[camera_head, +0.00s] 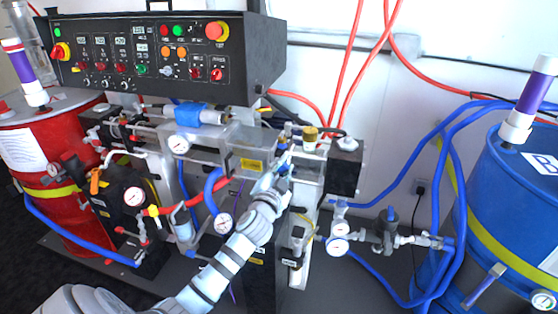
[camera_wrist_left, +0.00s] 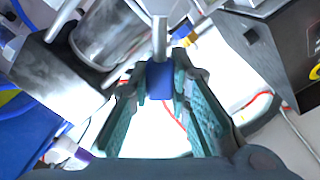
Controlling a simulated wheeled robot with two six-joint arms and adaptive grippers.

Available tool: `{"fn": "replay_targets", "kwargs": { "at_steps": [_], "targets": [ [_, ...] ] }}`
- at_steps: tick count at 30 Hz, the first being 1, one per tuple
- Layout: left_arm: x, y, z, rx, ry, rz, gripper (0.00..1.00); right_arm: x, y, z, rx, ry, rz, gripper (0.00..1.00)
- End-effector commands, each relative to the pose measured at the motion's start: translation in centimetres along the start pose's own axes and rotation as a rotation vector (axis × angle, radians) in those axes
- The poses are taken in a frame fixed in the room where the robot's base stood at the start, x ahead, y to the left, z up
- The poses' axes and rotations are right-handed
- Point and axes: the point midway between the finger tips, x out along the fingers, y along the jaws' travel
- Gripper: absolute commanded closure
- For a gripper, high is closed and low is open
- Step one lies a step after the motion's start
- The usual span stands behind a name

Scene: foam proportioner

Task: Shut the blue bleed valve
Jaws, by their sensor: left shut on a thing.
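The blue bleed valve handle (camera_wrist_left: 160,82) is a small blue block on a grey stem in the left wrist view. It sits between the two teal-padded fingers of my left gripper (camera_wrist_left: 158,92), which are shut on it. In the head view my left gripper (camera_head: 277,172) reaches up into the middle of the machine, just right of the grey metal block with a yellow label. The gripper and nearby fittings largely cover the handle there, and its exact angle cannot be told. My right gripper is not in view.
A black control box (camera_head: 170,50) overhangs the left side of the machine. A brass-coloured cap (camera_head: 310,134) and a black box (camera_head: 345,166) stand close right of my gripper. A red drum (camera_head: 50,150) is at left, a blue drum (camera_head: 515,215) at right, with blue hoses between.

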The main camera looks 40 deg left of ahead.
Motion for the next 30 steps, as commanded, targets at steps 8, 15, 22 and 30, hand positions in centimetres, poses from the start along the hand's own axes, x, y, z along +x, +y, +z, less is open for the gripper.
{"fn": "replay_targets", "kwargs": {
  "at_steps": [8, 15, 22, 30],
  "targets": [
    [0.0, 1.6, 0.2, 0.259, 0.000, 0.001, 1.00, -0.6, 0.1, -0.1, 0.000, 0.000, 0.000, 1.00],
    [0.0, 3.0, 0.8, 0.485, 0.000, 0.001, 1.00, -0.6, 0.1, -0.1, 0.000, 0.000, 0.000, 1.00],
    [0.0, 4.0, 1.4, 0.674, -0.001, 0.001, 1.00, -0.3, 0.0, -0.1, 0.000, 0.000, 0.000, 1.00],
    [0.0, 4.6, 2.0, 0.819, 0.000, 0.001, 1.00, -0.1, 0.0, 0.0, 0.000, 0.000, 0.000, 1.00]
  ]
}}
